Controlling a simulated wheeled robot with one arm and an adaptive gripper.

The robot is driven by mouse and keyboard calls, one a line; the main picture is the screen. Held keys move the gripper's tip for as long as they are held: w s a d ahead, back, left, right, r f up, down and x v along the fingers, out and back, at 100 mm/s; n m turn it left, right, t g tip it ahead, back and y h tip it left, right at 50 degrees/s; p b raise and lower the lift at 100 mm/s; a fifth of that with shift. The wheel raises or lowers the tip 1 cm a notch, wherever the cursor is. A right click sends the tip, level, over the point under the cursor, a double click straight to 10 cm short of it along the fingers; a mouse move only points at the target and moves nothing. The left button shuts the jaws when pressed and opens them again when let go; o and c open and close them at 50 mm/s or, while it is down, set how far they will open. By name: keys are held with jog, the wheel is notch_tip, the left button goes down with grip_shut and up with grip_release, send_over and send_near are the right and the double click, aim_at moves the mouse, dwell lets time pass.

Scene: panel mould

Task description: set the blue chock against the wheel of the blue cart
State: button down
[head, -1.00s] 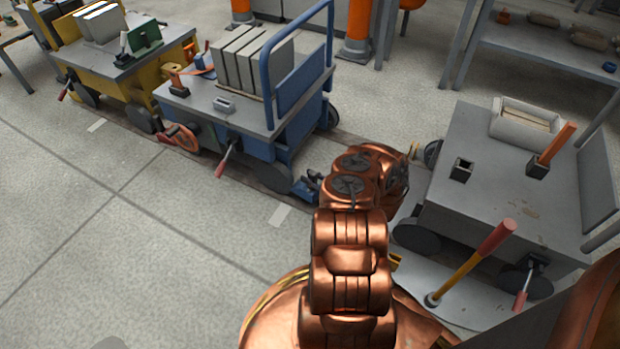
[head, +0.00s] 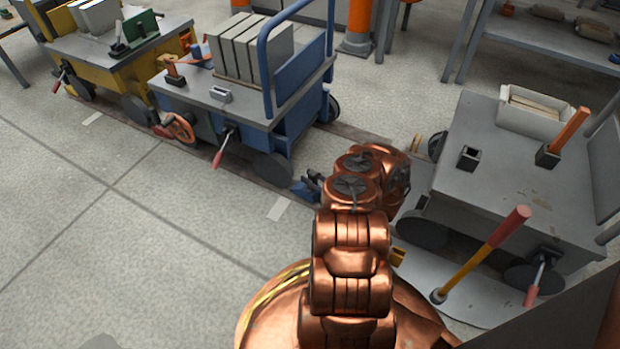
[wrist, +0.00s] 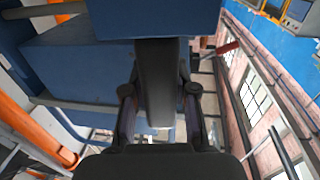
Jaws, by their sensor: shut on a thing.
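The blue cart (head: 295,108) stands at upper middle in the head view. Its near right wheel (head: 273,167) is dark and rests by the floor track. The blue chock (head: 302,191) is low, just right of that wheel, with a small gap seeming to show between them. My gripper (head: 316,182) is shut on the chock; the copper arm partly hides it. In the wrist view, a blue block, likely the chock (wrist: 150,18), fills the top, with a dark upright piece between my gripper's fingers (wrist: 160,92). Contact with the wheel cannot be judged there.
A grey cart (head: 455,205) stands close on the right of my arm, with a red-and-yellow handle (head: 480,255) beside it. A yellow cart (head: 95,65) stands behind the blue one at left. Open floor (head: 130,250) lies at lower left.

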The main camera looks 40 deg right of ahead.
jog(key=shift+f, duration=0.5)
jog(key=c, duration=0.8)
grip_release()
jog(key=shift+c, duration=0.2)
jog(key=shift+r, duration=4.95)
